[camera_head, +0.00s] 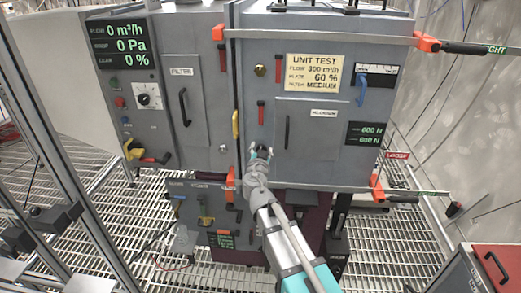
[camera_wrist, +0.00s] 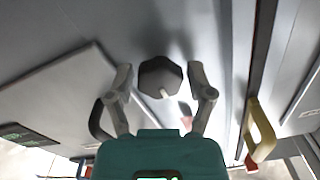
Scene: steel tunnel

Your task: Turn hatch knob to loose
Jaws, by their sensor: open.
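The hatch knob (camera_wrist: 160,77) is dark and many-sided, with a pale pointer mark near its lower edge in the wrist view. It sits on the grey cabinet face. My gripper (camera_wrist: 160,84) is open, with one finger on each side of the knob and visible gaps between. I cannot tell how deep the fingertips reach along it. In the head view my gripper (camera_head: 261,154) is at the lower left of the hatch door (camera_head: 312,140), and the knob is hard to make out there. The hatch door has a dark vertical handle (camera_head: 287,132).
A yellow handle (camera_head: 235,124) is left of my gripper and also shows in the wrist view (camera_wrist: 261,130). A red handle (camera_head: 261,112) is just above it. A blue lever (camera_head: 362,90) and a display (camera_head: 367,134) are right. Orange-ended bars (camera_head: 428,44) stick out at right.

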